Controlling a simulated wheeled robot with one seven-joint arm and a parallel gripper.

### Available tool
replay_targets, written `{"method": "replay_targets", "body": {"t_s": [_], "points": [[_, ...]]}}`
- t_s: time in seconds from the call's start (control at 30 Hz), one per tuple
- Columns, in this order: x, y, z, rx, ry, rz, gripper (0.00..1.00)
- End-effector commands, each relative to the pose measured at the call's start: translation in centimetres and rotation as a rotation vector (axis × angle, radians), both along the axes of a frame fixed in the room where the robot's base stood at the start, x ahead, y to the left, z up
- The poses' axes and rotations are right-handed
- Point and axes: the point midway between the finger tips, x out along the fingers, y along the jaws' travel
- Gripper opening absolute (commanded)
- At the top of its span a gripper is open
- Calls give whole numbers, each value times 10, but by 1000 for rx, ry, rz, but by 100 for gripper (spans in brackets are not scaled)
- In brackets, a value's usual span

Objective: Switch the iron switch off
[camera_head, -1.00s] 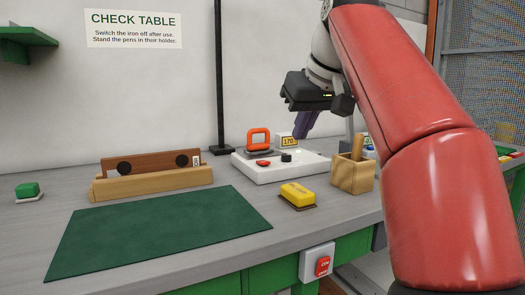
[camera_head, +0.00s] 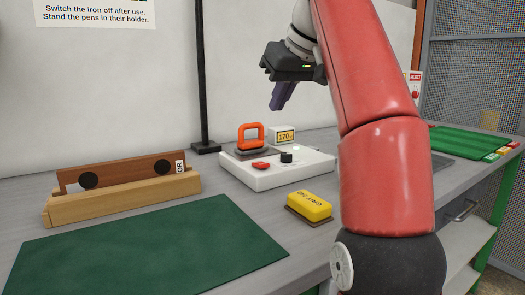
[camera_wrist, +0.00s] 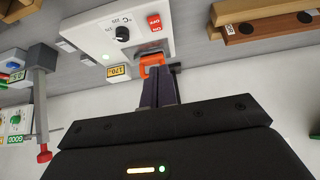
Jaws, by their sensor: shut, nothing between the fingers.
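The iron station is a white base (camera_head: 280,172) on the bench. It carries a red rocker switch (camera_head: 261,165), a black knob (camera_head: 286,157) and an iron with an orange handle (camera_head: 250,135). In the wrist view the red switch (camera_wrist: 155,22) shows ON/OFF lettering on the base (camera_wrist: 95,28). Its rocker position is too small to tell. My gripper (camera_head: 276,107) is shut and empty, in the air above the back of the station, apart from it. In the wrist view my fingers (camera_wrist: 159,70) point toward the orange handle (camera_wrist: 150,60), with the switch beyond.
A yellow block (camera_head: 310,206) lies in front of the station. A wooden rack (camera_head: 125,197) and a green mat (camera_head: 150,245) are at left. A black post (camera_head: 201,80) stands behind. A small display (camera_head: 285,136) reads 170. My arm hides part of the bench at right.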

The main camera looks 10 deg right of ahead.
Motion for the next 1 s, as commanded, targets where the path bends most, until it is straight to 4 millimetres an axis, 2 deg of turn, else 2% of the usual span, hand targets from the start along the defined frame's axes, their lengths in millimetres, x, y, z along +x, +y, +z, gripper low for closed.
{"method": "replay_targets", "body": {"t_s": [0.2, 0.37, 0.57, 0.77, 0.9, 1.0], "points": [[3, 1, -4, 0, 1, 0, 0], [11, 4, -17, 0, 3, 1, 0], [31, 11, -47, 0, 4, 0, 0], [55, 18, -84, 1, 3, 1, 0], [52, 17, -106, 0, 0, -3, 0], [51, 16, -115, 1, 0, -1, 0]]}}
